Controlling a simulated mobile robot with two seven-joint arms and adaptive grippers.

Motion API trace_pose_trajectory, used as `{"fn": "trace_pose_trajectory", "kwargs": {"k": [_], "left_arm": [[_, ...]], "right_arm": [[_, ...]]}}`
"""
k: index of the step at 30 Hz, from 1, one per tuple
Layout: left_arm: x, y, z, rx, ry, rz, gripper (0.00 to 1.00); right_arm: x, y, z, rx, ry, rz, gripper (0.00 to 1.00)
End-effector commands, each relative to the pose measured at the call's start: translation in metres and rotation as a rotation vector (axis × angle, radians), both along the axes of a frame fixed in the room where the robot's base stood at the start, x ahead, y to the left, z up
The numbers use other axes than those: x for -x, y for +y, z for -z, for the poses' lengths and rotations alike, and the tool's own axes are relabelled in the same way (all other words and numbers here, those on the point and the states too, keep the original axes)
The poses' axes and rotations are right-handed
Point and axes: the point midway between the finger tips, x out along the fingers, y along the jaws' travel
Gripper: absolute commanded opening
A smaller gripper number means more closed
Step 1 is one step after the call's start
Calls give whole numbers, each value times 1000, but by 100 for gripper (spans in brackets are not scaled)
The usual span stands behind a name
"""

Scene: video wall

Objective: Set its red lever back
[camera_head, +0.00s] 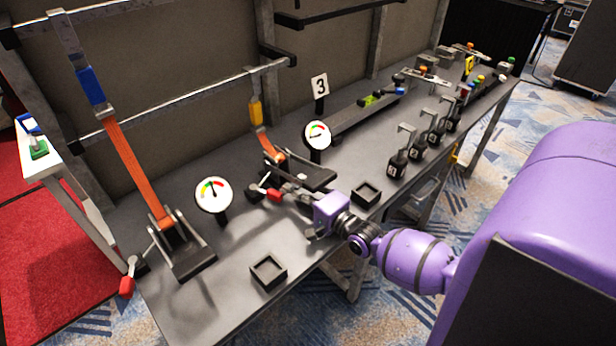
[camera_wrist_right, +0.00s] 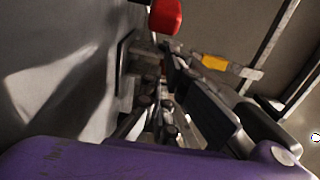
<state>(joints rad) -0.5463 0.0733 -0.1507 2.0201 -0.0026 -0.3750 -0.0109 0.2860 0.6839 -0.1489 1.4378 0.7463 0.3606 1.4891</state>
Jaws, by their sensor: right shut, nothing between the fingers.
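A red lever (camera_head: 274,194) with a dark base sits at the foot of the ratchet with the yellow-tagged orange strap (camera_head: 256,113). Its red knob also shows at the top of the right wrist view (camera_wrist_right: 165,16). My right gripper (camera_head: 300,194) is shut and empty, close to the right of this lever. Whether it touches the lever cannot be told. A second red lever (camera_head: 127,286) hangs at the table's left edge, beside the ratchet (camera_head: 181,247) of the blue-tagged orange strap (camera_head: 133,165). My left gripper is not in view.
Two dial gauges (camera_head: 213,195) (camera_head: 317,134) stand on the grey table. A sign with a 3 (camera_head: 320,86) is behind. Two small black trays (camera_head: 268,270) (camera_head: 366,193) sit near the front edge. Several hooked black weights (camera_head: 398,163) stand further right. The table front left is mostly clear.

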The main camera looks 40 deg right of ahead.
Motion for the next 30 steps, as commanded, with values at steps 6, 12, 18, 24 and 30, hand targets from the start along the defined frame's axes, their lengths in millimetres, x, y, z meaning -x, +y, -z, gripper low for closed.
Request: {"fn": "trace_pose_trajectory", "kwargs": {"k": [6,12,18,24,30], "left_arm": [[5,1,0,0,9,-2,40],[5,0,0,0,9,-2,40],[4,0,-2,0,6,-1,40],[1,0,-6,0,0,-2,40],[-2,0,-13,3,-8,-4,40]], "right_arm": [[4,7,2,0,3,1,0],[5,7,2,0,4,1,0],[6,8,2,0,4,1,0],[12,16,1,-3,2,0,0],[23,31,1,-3,2,1,0]]}}
